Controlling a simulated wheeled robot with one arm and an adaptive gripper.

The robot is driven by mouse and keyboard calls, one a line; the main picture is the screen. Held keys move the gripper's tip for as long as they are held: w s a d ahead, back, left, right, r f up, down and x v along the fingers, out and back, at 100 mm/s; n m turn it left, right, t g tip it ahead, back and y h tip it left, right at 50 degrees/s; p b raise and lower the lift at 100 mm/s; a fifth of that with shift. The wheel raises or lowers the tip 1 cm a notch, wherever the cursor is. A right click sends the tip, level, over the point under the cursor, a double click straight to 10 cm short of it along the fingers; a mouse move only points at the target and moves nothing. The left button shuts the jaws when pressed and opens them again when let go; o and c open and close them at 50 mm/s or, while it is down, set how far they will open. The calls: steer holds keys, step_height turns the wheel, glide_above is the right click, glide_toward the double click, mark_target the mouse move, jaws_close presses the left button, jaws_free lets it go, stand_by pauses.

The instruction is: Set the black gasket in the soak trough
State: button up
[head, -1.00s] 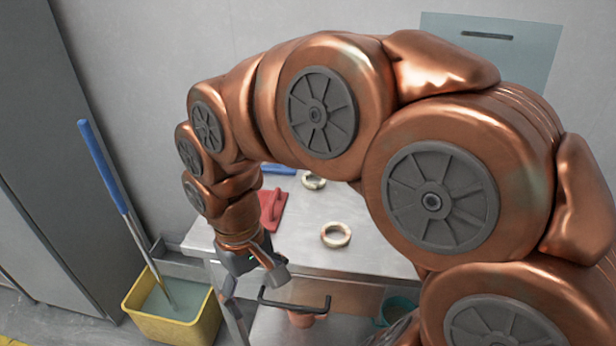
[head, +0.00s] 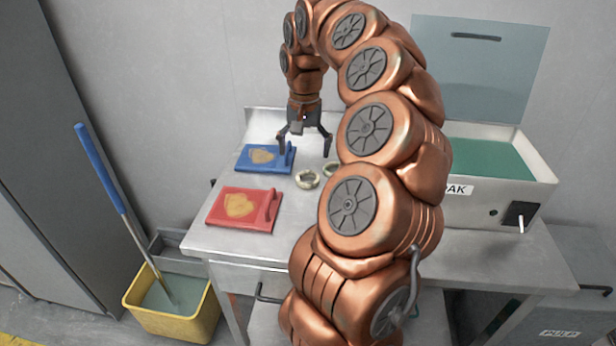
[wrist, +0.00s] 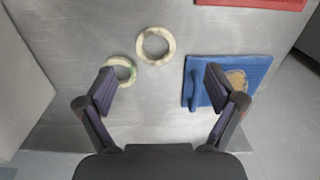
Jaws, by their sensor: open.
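I see no black gasket in any view. Two cream ring gaskets lie on the metal table: one (head: 300,184) right of the blue board, and another (head: 330,165) behind it, partly covered by my arm. Both show in the wrist view, the larger-looking one (wrist: 155,62) and the greenish one (wrist: 120,60). The soak trough (head: 470,205) is a pale box at right with green liquid, its lid raised; my arm hides part of its label. My gripper (head: 305,150) is open and empty above the table's back part, near the blue board; its fingers also show in the wrist view (wrist: 160,80).
The blue board (head: 245,160) and red board (head: 222,218), each with a handle and tan patch, lie on the table's left side. A yellow bucket (head: 185,322) with a blue-handled mop stands on the floor at left. My arm crosses in front of the trough.

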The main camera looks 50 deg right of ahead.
mark_target(308, 182)
steer(key=shift+m, duration=0.3)
steer(key=shift+d+f+p, duration=0.2)
steer(key=shift+f, duration=1.15)
steer(key=shift+d+f+p, duration=0.15)
steer(key=shift+d+f, duration=0.1)
steer(key=shift+f, duration=1.05)
steer(key=shift+d+f+p, duration=0.2)
steer(key=shift+f, duration=1.15)
steer(key=shift+w, duration=0.1)
steer(key=c, duration=1.2)
steer(key=shift+o, duration=0.2)
steer(key=shift+r, duration=0.1)
